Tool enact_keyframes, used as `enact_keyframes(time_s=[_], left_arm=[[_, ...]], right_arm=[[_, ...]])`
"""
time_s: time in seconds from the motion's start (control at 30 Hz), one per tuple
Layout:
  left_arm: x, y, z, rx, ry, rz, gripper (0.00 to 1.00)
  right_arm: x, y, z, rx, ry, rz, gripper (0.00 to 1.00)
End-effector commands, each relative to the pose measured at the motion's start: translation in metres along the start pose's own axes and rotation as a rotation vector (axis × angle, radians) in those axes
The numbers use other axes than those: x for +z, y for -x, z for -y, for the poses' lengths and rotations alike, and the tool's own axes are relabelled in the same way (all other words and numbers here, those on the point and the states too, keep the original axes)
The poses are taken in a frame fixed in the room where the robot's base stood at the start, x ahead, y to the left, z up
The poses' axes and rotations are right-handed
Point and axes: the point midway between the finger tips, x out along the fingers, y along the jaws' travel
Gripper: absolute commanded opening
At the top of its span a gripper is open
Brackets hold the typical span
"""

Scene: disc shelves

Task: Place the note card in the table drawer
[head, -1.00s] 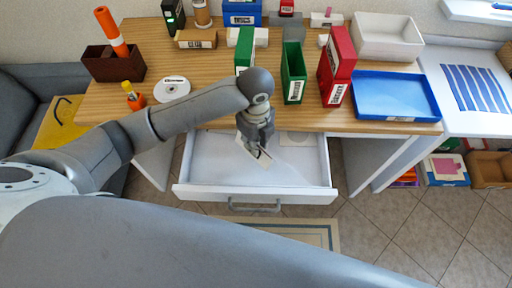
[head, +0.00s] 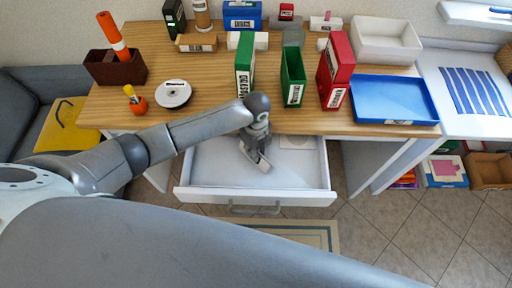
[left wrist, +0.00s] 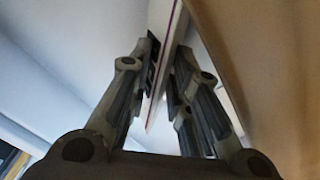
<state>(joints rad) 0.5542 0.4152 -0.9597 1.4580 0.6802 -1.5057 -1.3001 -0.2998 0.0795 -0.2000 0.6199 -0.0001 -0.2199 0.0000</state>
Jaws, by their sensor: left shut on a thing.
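The table drawer (head: 215,170) is pulled open below the wooden tabletop, with a white interior and a grey handle. My left gripper (head: 259,157) points down into the drawer space, right of its middle. It is shut on the note card (head: 264,165), a thin pale card mostly hidden by the fingers in the head view. In the left wrist view, the card (left wrist: 163,62) stands edge-on between the fingers (left wrist: 162,88). I cannot tell whether the card touches the drawer floor. My right gripper is not in view.
A flat, pale square with a round mark (head: 296,142) lies at the drawer's back right. The tabletop edge is close behind my gripper. A green box file (head: 293,78), a red one (head: 337,70) and a blue tray (head: 393,99) stand above. The drawer's left half looks clear.

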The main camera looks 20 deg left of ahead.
Motion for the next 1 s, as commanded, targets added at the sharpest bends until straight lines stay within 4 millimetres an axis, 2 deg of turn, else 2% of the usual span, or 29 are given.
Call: enact_keyframes(time_s=[0.27, 0.3, 0.37, 0.67, 0.83, 1.0], left_arm=[[0.0, -0.003, 0.0, -0.001, 0.0, 0.0, 0.1], [0.0, -0.003, 0.001, -0.002, 0.0, 0.0, 0.21], [0.0, -0.002, 0.001, -0.002, 0.0, 0.0, 0.28], [0.0, -0.001, 0.0, -0.002, 0.0, 0.0, 0.28], [0.0, 0.015, 0.002, -0.005, 0.0, 0.001, 0.28], [0.001, 0.05, 0.002, -0.007, -0.001, 0.001, 0.28]], right_arm=[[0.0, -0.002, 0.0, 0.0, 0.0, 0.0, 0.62], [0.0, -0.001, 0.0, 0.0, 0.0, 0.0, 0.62], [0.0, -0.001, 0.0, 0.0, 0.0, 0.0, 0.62], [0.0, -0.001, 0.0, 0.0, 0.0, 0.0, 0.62], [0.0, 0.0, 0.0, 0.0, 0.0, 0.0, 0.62], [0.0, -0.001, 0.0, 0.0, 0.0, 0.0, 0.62]])
